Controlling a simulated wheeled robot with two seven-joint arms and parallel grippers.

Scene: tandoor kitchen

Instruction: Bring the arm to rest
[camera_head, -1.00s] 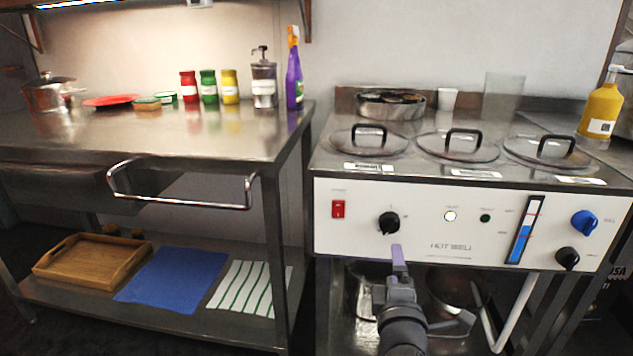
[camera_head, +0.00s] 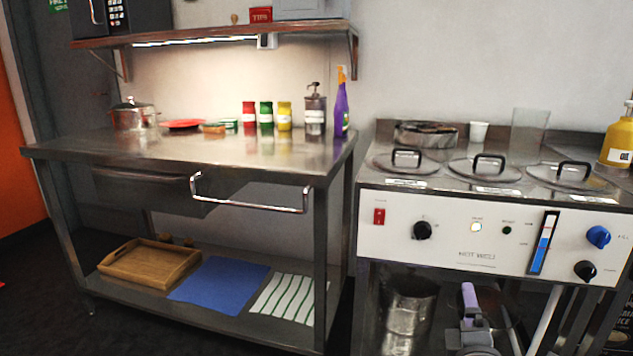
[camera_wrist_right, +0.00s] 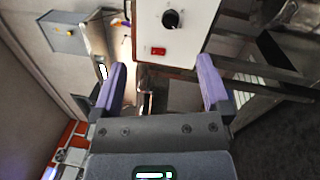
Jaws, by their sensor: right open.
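My right gripper (camera_head: 470,300) shows at the lower right of the head view, in front of the open space under the hot well unit (camera_head: 455,245). Its purple fingers point up, below the control panel. In the right wrist view the gripper (camera_wrist_right: 157,85) has its two purple fingers wide apart with nothing between them. Beyond them the white panel shows with its black knob (camera_wrist_right: 171,18) and red switch (camera_wrist_right: 158,51). The gripper appears apart from the panel. My left gripper is not in view.
A steel table (camera_head: 255,165) with a rail handle (camera_head: 250,207) stands to the left. Its lower shelf holds a wooden tray (camera_head: 150,284), a blue cloth (camera_head: 220,284) and a striped cloth (camera_head: 285,299). Three lids (camera_head: 485,172) cover the hot well. Dark floor lies at the left.

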